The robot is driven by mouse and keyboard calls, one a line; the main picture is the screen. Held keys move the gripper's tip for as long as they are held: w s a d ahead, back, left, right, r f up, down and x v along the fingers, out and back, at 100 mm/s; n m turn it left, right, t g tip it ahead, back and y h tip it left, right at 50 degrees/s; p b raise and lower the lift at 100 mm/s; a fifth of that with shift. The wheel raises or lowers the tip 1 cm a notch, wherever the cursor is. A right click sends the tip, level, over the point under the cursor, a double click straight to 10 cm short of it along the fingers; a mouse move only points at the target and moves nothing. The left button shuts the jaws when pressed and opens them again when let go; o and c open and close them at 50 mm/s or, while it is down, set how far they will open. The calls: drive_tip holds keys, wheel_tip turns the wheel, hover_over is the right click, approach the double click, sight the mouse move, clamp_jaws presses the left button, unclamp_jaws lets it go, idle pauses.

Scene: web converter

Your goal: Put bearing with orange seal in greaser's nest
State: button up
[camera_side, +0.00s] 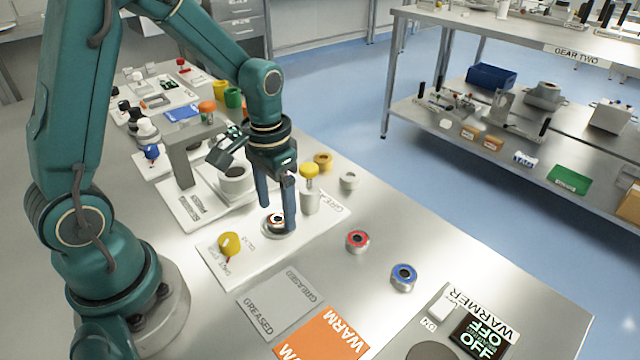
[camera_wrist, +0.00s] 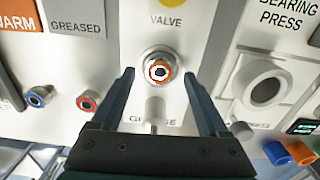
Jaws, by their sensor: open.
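The bearing with the orange seal (camera_side: 275,220) sits in the greaser's nest (camera_side: 279,235), a round metal cup on the white greaser plate. In the wrist view the orange-sealed bearing (camera_wrist: 159,70) appears within the rim of the nest (camera_wrist: 158,55). My gripper (camera_side: 277,216) is open, pointing down over the nest, with one finger on each side of the bearing. In the wrist view the gripper's fingertips (camera_wrist: 158,74) show gaps to the bearing on both sides. The side view partly hides the bearing behind a finger; whether it lies fully flat is hard to tell.
A red-sealed bearing (camera_side: 357,240) and a blue-sealed bearing (camera_side: 403,277) stand on the table to the right. A yellow valve knob (camera_side: 229,243) and a yellow-topped grease post (camera_side: 309,188) flank the nest. The bearing press (camera_side: 190,150) stands behind. The grey GREASED pad (camera_side: 280,298) is clear.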

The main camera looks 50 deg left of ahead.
sight(277, 219)
wheel_tip(277, 219, up, 12)
drive_tip(key=s+d+t, duration=0.4)
drive_tip(key=s+t, duration=0.1)
drive_tip(key=s, duration=0.4)
drive_tip(key=shift+d+r+t, duration=0.3)
drive_tip(key=shift+r, duration=0.05)
drive_tip(key=shift+s, duration=0.1)
idle(1.0)
